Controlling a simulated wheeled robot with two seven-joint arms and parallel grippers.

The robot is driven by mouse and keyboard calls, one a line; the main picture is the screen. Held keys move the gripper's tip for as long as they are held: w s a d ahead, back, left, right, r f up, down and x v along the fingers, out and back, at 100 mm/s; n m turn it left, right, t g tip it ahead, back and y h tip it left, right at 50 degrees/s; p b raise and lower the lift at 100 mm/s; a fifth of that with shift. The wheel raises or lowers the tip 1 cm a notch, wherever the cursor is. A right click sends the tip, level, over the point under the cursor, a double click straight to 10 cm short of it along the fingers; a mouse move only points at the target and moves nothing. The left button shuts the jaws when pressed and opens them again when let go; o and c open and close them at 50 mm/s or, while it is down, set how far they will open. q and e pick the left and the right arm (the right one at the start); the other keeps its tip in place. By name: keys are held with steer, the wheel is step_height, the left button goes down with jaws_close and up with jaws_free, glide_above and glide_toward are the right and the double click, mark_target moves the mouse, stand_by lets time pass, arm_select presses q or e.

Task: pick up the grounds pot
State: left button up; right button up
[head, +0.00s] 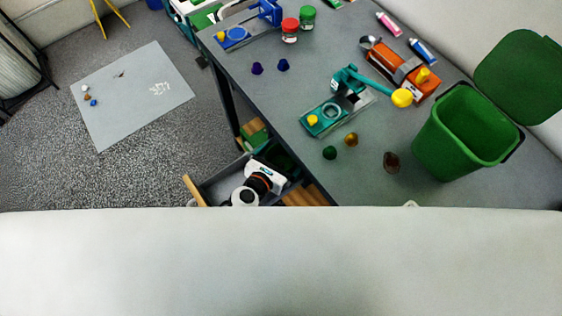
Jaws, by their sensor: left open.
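I cannot tell for certain which thing is the grounds pot. Two small jars stand at the far side of the table, one with a red lid (290,26) and one with a green lid (307,14). A large green bin (462,135) stands at the right with its lid tipped back. My left gripper (272,179), white and black, is low at the table's near left edge, over the open drawer. It is open, its fingers are hard to make out, and it is well away from the jars and bin. My right gripper is not in view.
The grey table (270,110) holds a teal press (335,108), an orange device (398,70), a blue device (250,28), two dark blue pods (270,67) and several small round pieces (351,140). A drawer (215,188) stands open. A grey mat (135,100) lies on the floor. A pale surface hides the foreground.

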arm_select(q)
steer(key=c, duration=1)
steer(key=shift+r, duration=0.1)
